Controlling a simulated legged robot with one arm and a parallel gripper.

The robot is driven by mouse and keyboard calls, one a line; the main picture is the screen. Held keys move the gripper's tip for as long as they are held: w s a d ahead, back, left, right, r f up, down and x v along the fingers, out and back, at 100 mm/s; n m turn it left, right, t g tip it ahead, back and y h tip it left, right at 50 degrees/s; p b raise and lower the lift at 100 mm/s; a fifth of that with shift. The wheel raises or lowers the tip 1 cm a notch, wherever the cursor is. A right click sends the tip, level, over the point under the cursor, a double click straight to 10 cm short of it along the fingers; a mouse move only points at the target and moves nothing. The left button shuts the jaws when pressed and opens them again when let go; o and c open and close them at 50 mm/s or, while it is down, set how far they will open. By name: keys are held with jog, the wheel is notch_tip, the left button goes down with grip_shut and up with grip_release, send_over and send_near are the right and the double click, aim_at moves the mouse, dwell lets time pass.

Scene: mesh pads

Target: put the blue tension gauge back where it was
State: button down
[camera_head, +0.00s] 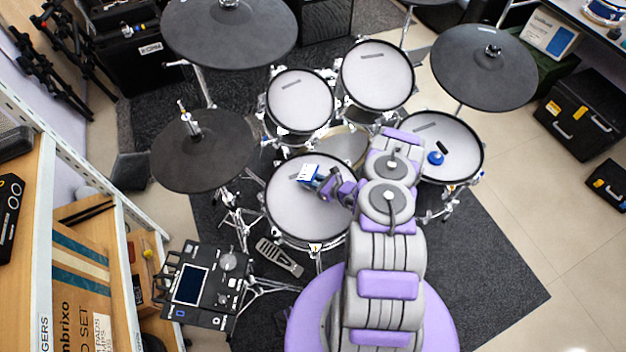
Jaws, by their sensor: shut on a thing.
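My gripper (323,184) is over the front centre mesh pad (290,217), its arm reaching in from the lower right. It is shut on a small white-and-blue thing (307,172), held at or just above the pad; I cannot tell if they touch. A small round blue thing (435,158), gauge-like in shape, sits on the right mesh pad (462,160), apart from my gripper. The picture is too small to tell which of these two is the blue tension gauge. A short black piece (442,147) lies beside the round blue thing.
Two more mesh pads (300,100) (378,75) stand behind. Dark cymbal pads (205,150) (484,68) (230,35) rise around the kit. A drum module (205,285) stands at lower left beside wooden shelving (85,260).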

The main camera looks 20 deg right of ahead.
jog(key=shift+f, duration=0.2)
jog(key=c, duration=0.8)
grip_release()
jog(key=shift+p+v, duration=2.1)
jog(key=shift+v, duration=6.65)
